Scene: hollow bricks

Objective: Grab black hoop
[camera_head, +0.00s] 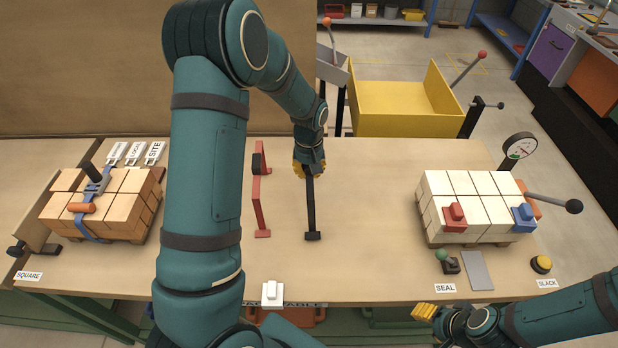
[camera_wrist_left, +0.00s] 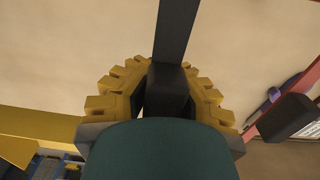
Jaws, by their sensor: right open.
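The black hoop (camera_head: 311,208) stands near the middle of the table, its near foot on the tabletop. My left gripper (camera_head: 309,172) is at its upper, far part and hides that end. In the left wrist view, the black hoop's bar (camera_wrist_left: 176,35) runs up from a dark block (camera_wrist_left: 168,88) between the yellow fingers of my left gripper (camera_wrist_left: 165,85). I cannot tell whether both fingers press on it. My right gripper (camera_head: 425,312) is open at the table's front edge, far from the hoop.
A red hoop (camera_head: 258,205) stands just left of the black one. Strapped tan bricks (camera_head: 125,205) are at the left; white bricks (camera_head: 470,190) with red and blue blocks are at the right. A yellow bin (camera_head: 395,115) stands behind the table. The tabletop right of the black hoop is clear.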

